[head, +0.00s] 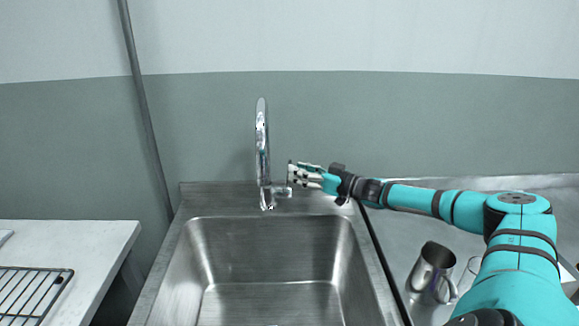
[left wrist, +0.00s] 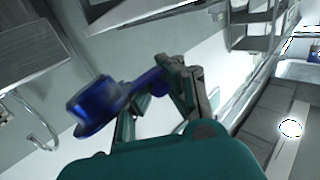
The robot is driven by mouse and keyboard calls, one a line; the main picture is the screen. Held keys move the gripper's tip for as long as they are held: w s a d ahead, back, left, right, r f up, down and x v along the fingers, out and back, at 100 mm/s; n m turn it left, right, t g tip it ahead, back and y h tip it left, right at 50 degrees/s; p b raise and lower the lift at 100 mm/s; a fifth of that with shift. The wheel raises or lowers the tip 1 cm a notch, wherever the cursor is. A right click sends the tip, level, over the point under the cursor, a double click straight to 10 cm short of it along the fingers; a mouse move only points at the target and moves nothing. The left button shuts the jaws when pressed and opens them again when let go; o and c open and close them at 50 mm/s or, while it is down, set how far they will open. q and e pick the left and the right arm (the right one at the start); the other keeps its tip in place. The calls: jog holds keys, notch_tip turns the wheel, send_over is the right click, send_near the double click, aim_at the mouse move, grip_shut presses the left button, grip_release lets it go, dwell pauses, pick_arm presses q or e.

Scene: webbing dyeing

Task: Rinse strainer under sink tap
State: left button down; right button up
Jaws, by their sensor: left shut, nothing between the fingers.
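The chrome tap (head: 262,140) rises behind the steel sink (head: 190,260) in the head view; no water stream shows. My right gripper (head: 291,174) is at the tap's base, close beside its side lever, fingers pointing left. Whether it touches the lever or how far it is closed is unclear. The blue strainer (left wrist: 97,104) shows in the left wrist view, its handle (left wrist: 148,84) reaching the fingers of my left gripper (left wrist: 155,105). This gripper is shut; the view does not make clear how the handle sits against the fingers. The head view shows neither.
A metal pitcher (head: 432,272) and a clear glass (head: 470,272) stand on the counter right of the sink, near my right arm. A white table (head: 75,240) with a black wire rack (head: 30,290) is at the left. The sink basin looks empty.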

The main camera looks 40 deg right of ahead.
aim_at(289, 186)
jog(key=shift+p+x, duration=0.3)
jog(key=shift+x, duration=1.6)
jog(key=shift+s, duration=0.1)
grip_shut()
